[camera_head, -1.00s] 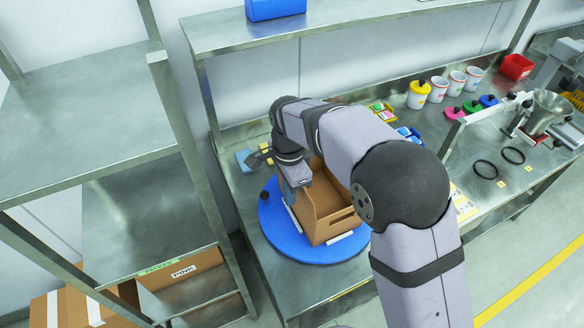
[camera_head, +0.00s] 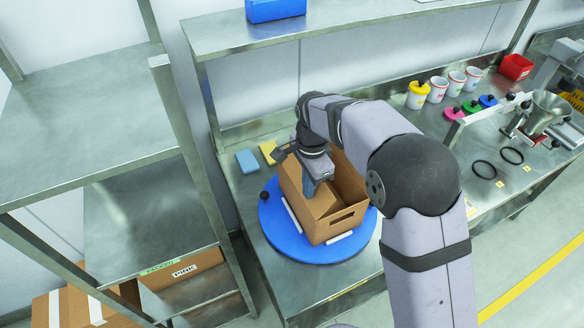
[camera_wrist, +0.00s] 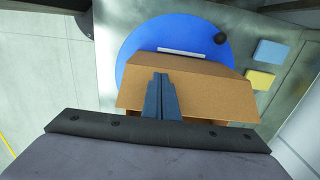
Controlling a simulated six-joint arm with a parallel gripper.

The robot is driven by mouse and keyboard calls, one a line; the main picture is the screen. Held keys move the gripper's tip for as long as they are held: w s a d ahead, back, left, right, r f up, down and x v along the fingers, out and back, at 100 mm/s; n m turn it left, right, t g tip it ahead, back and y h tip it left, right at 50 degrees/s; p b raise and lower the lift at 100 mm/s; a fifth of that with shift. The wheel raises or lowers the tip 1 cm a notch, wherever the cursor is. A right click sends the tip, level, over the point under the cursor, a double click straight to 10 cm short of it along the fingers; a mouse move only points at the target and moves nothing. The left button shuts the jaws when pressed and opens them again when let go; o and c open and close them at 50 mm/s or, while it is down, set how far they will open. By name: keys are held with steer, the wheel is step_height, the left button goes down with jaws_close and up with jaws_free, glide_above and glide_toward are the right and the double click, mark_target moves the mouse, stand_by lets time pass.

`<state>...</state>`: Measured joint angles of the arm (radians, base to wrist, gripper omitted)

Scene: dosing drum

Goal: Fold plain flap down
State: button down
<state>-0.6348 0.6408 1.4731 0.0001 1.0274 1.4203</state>
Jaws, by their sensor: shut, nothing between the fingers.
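A brown cardboard box (camera_head: 338,226) stands on a round blue turntable (camera_head: 277,236). A plain cardboard flap (camera_wrist: 215,98) shows in the wrist view, spread beneath my gripper at the box's left side. My gripper (camera_wrist: 160,80) is shut with its two blue fingers together and nothing between them. In the head view my gripper (camera_head: 312,193) is over the box near its left wall. I cannot tell whether the fingertips touch the cardboard. My arm hides part of the box's far right side.
A black knob (camera_head: 265,195) sits on the turntable's rim. Blue (camera_head: 247,161) and yellow (camera_head: 268,152) pads lie behind it on the steel bench. A shelf (camera_head: 350,22) hangs above the bench.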

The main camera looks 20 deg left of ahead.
steer(key=shift+w+d+p, duration=0.3)
steer(key=shift+w+d, duration=0.85)
steer(key=shift+w+d+f+b, duration=0.2)
steer(key=shift+w+d+f, duration=0.1)
steer(key=shift+f, duration=0.15)
steer(key=shift+w+d+f+b, duration=0.2)
steer(key=shift+d+f, duration=0.05)
steer(key=shift+f, duration=0.65)
step_height(320, 180, up, 8)
steer(key=p, duration=0.6)
glide_above(324, 188)
steer(key=w, duration=0.2)
steer(key=shift+s+a, duration=0.1)
steer(key=shift+a, duration=0.05)
